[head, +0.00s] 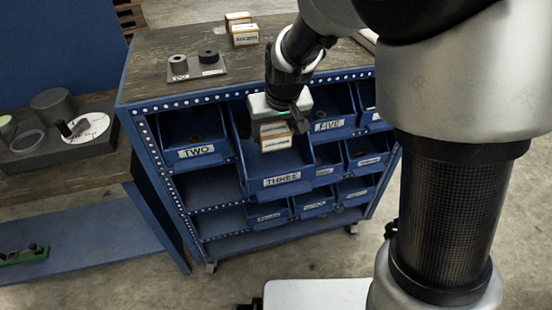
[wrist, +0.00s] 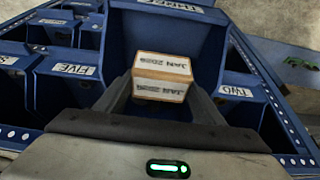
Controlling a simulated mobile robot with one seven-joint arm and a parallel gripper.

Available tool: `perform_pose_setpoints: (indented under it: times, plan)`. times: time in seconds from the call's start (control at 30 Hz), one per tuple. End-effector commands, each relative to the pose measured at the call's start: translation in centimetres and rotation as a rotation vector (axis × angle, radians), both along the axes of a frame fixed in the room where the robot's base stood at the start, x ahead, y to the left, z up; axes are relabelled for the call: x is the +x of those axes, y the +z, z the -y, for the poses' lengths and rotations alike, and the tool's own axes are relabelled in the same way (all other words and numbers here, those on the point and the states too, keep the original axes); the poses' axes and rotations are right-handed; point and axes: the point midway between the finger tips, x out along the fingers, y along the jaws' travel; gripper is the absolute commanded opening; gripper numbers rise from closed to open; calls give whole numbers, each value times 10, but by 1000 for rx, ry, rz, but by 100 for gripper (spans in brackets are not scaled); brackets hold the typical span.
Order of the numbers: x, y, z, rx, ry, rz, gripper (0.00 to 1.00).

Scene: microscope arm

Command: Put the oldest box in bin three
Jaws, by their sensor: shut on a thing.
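A small tan box with a white label (head: 276,141) is held between the fingers of my gripper (head: 273,122). In the wrist view the box (wrist: 162,68) has a label that seems to read JAN and a year whose last digit is unclear. My gripper is shut on it. The box is over the open bin labelled THREE (head: 283,181), a blue bin that also shows in the wrist view (wrist: 150,27). Whether it touches the bin floor cannot be told. Two similar boxes stand on the cart top, a nearer one (head: 245,39) and a farther one (head: 237,18).
Bin TWO (head: 196,152) is left of bin THREE and bin FIVE (head: 328,126) is right. Smaller bins fill lower shelves. A grey plate with knobs (head: 198,70) lies on the cart top. A bench (head: 60,190) stands at the left.

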Motion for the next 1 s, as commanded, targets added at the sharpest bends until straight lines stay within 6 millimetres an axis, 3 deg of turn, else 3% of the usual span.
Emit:
perform_pose_setpoints:
  times: [0.1, 0.37, 0.6, 1.0]
  plan:
    - [0, -27, 0, -1, -1, -3, 29]
    - [0, -51, 0, 0, -1, 0, 29]
    - [0, -83, 0, 0, -2, -1, 29]
    - [1, -88, 0, 0, -1, 1, 29]
